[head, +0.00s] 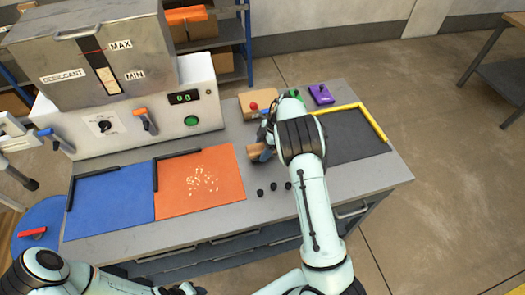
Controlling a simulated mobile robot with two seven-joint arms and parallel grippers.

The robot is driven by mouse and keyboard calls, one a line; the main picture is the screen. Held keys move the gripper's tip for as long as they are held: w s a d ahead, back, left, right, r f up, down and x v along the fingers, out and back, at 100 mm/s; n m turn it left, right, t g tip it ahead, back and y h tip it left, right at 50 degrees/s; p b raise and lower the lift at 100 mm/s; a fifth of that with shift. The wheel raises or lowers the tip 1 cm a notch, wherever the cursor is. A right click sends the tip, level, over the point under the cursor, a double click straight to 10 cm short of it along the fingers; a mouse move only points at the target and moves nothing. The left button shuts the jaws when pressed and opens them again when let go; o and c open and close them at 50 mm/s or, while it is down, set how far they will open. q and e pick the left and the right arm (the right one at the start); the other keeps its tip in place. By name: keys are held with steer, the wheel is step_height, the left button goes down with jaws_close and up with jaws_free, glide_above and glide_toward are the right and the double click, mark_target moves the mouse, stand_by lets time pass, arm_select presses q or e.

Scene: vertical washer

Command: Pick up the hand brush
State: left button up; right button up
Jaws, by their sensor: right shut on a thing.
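My right arm reaches over the grey bench, and its gripper (263,138) is mostly hidden behind my own wrist. It is shut on a tan, wood-coloured piece that looks like the hand brush (260,152), above the bench just right of the orange mat. Most of the brush is hidden, and I cannot tell whether it touches the bench. My left arm shows at the lower left, with its gripper out of view.
Pale crumbs (202,180) lie on the orange mat (178,200). A blue mat (110,206) lies to its left. A button box (256,105), a purple item (321,94) and a yellow-edged dark mat (350,138) are near my wrist. The desiccant machine (165,108) stands behind.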

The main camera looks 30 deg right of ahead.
mark_target(262, 147)
step_height(262, 147, up, 19)
steer(key=shift+f, duration=0.2)
